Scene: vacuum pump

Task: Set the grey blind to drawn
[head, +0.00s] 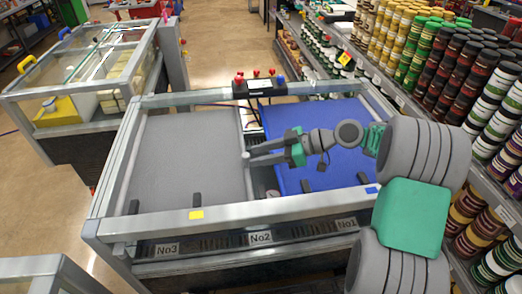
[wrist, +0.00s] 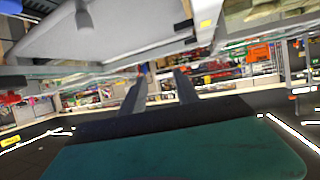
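The grey blind (head: 185,150) lies flat across the left part of the framed station, its right edge near the middle. A blue blind (head: 325,135) covers the right part. A narrow gap with small items separates them. My gripper (head: 248,158) reaches in from the right over the blue blind, its fingers pointing left at the grey blind's right edge. A small pale knob (head: 246,155) shows by the fingertips; contact cannot be told. In the wrist view, the grey blind (wrist: 130,30) and its knob (wrist: 83,18) are above left of my gripper (wrist: 160,82). The fingers are apart with nothing between them.
A metal frame (head: 230,223) labelled No3, No2 and No1 borders the station's front. A control box with red buttons (head: 257,86) sits on the back rail. Shelves of cans (head: 430,50) stand close on the right. Another glass-topped station (head: 90,70) stands left.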

